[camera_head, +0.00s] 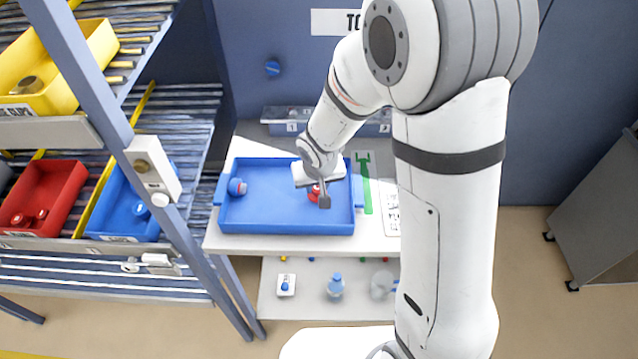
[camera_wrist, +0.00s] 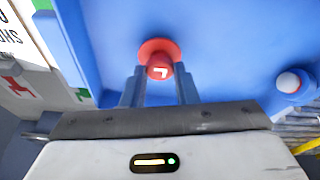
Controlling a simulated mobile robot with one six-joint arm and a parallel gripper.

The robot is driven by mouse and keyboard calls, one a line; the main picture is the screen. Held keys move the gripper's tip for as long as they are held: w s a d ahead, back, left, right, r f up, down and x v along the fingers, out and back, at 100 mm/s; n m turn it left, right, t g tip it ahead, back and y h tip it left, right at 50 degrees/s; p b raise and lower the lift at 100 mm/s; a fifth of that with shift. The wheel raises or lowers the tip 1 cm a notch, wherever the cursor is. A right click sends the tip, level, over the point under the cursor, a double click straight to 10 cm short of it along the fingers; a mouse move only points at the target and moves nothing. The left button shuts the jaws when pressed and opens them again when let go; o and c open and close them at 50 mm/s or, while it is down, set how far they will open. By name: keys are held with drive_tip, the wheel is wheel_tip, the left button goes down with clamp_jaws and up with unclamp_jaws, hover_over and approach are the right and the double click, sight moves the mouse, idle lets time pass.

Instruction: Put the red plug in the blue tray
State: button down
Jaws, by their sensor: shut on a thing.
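The red plug (camera_head: 314,192) is in the right part of the blue tray (camera_head: 262,225), partly hidden by my gripper in the head view. My gripper (camera_head: 324,196) reaches down over the tray and is shut on the red plug. In the wrist view the red plug (camera_wrist: 159,56) sits between the two fingertips of my gripper (camera_wrist: 160,80), with the blue tray floor (camera_wrist: 225,45) behind it. I cannot tell whether the plug touches the tray floor.
A shelf rack with a red bin (camera_head: 70,190) and a blue bin (camera_head: 125,212) stands at left. A lower shelf (camera_head: 310,305) holds small items.

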drive_tip(key=shift+f, duration=0.2)
drive_tip(key=c, duration=1.1)
unclamp_jaws()
drive_tip(key=shift+c, duration=0.2)
drive_tip(key=shift+r, duration=0.15)
drive_tip(key=shift+r, duration=0.2)
drive_tip(key=v, duration=1.2)
drive_tip(key=s+d+r+m, duration=0.1)
drive_tip(key=s+d+r, duration=0.2)
drive_tip(key=s+d, duration=0.4)
drive_tip(key=s+d+r+m, duration=0.1)
drive_tip(key=s+d+r, duration=0.2)
drive_tip(key=s+d, duration=0.4)
drive_tip(key=shift+s+b, duration=0.4)
drive_tip(key=shift+s, duration=0.25)
drive_tip(key=shift+r, duration=0.1)
